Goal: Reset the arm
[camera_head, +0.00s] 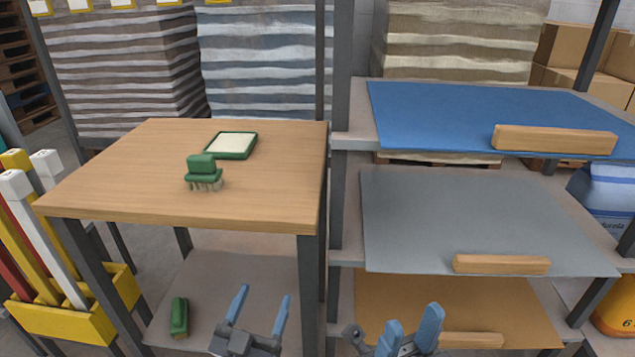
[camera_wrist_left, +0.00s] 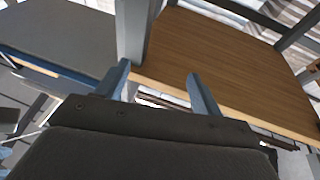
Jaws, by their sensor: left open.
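My left gripper (camera_head: 264,294) is at the bottom middle of the head view, with its two blue fingers apart and nothing between them. It is in front of the wooden table's (camera_head: 130,205) lower shelf. In the left wrist view my left gripper (camera_wrist_left: 158,78) is also open and empty, with a table top beyond its fingertips. My right gripper (camera_head: 413,315) is at the bottom, right of the left one, in front of the rack's lower boards. Its blue fingers stand apart with nothing seen between them.
A green brush (camera_head: 203,170) and a green-rimmed pad (camera_head: 231,145) lie on the table. Another green brush (camera_head: 179,317) lies on the lower shelf. At right are blue (camera_head: 450,110), grey (camera_head: 430,215) and orange (camera_head: 400,300) boards with wooden bars. A yellow holder (camera_head: 70,320) stands at left.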

